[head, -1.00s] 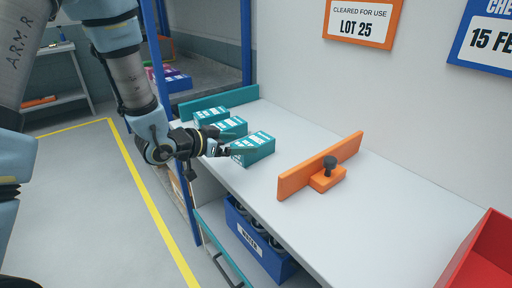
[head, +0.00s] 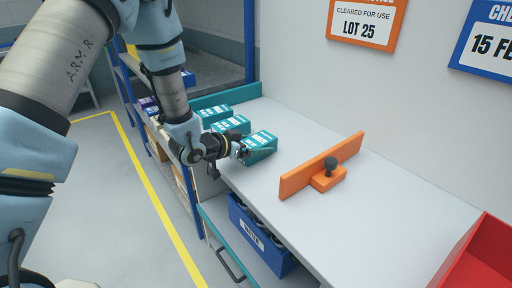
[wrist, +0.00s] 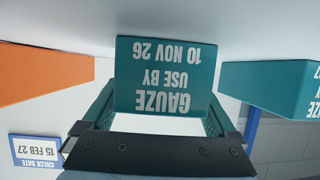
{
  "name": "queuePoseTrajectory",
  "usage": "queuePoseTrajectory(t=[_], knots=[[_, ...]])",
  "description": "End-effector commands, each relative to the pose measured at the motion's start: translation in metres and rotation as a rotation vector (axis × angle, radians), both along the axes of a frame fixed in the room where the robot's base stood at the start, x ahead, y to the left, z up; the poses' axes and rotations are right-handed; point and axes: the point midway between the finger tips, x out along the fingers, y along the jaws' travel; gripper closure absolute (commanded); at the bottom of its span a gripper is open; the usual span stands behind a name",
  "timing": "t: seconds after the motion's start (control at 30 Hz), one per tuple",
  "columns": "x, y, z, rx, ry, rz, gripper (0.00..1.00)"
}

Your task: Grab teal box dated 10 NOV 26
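A teal box (wrist: 165,75), upside down in the wrist view, reads GAUZE USE BY 10 NOV 26. It stands on the white counter as the nearest teal box (head: 260,147) in the head view. My gripper (head: 242,152) is at its near side. In the wrist view my gripper (wrist: 160,108) is open, with one finger at each side edge of the box's labelled face. I cannot tell if the fingers touch it. Another teal box (wrist: 270,88) stands beside it; its date is out of view.
More teal boxes (head: 232,125) stand behind, by a teal rail (head: 228,97). An orange stop (head: 322,166) with a dark knob stands to the right. A red bin (head: 482,257) is at the front right. The counter between stop and bin is clear.

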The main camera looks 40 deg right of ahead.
Motion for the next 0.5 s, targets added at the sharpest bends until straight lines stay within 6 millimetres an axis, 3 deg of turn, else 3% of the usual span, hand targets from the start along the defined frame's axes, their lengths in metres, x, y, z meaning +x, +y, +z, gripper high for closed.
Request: queuePoseTrajectory(t=[0.07, 0.5], knots=[[0.0000, 0.0002, 0.0001, 0.000, 0.000, 0.000, 0.18], [0.0000, 0.0002, 0.0003, 0.000, 0.000, 0.000, 0.68]])
